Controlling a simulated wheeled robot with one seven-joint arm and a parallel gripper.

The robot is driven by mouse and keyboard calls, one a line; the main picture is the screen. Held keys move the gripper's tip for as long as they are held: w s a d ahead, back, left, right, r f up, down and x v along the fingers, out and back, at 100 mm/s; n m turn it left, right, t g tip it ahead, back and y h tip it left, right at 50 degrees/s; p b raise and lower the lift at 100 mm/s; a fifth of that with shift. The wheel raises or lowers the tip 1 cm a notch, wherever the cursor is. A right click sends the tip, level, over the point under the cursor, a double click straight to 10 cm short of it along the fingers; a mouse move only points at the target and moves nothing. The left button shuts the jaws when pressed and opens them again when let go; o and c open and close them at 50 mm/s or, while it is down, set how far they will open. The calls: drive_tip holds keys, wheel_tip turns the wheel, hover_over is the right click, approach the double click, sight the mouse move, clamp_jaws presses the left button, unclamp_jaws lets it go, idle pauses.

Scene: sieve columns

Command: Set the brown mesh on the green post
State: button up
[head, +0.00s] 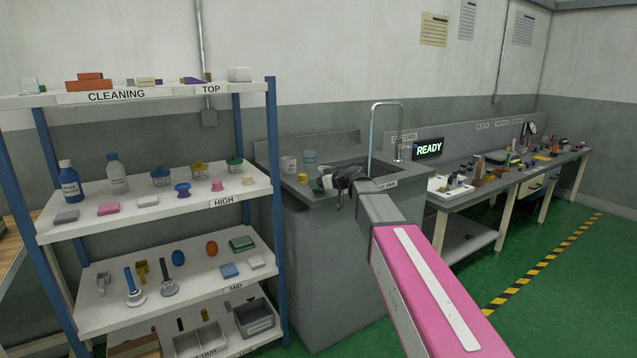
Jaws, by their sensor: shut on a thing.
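My gripper (338,182) is at the end of my outstretched arm, over the near edge of the grey sink counter. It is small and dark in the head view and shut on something. Small pale and dark green shapes show at its fingertips, but I cannot make out what it holds. I cannot pick out the brown mesh or the green post. Small items on the far workbench (490,180) are too tiny to tell apart.
A tap (371,140) stands behind my gripper at the sink. A white cup (288,165), a blue-and-white jar (309,161) and a yellow spool (302,178) stand left of it. A loaded shelf rack (272,180) is at left. Green floor (545,275) is clear at right.

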drive_tip(key=o, duration=0.9)
drive_tip(key=shift+r, duration=0.1)
drive_tip(key=v, duration=1.2)
drive_tip(key=s+d+f+m+g+h, duration=0.3)
drive_tip(key=s+d+f+h, duration=0.1)
drive_tip(key=s+f, duration=0.5)
drive_tip(key=s+d+f+m+g+h, duration=0.2)
drive_tip(key=s+d+f+m+h, duration=0.2)
drive_tip(key=s+f, duration=0.5)
drive_tip(key=s+d+f+m+g+h, duration=0.3)
drive_tip(key=s+d+f, duration=0.3)
drive_tip(key=f, duration=1.1)
drive_tip(key=s, duration=0.3)
drive_tip(key=shift+f+m+g+h, duration=0.25)
drive_tip(key=shift+m+g+h, duration=0.05)
drive_tip(key=shift+m+h, duration=0.1)
drive_tip(key=shift+s, duration=0.1)
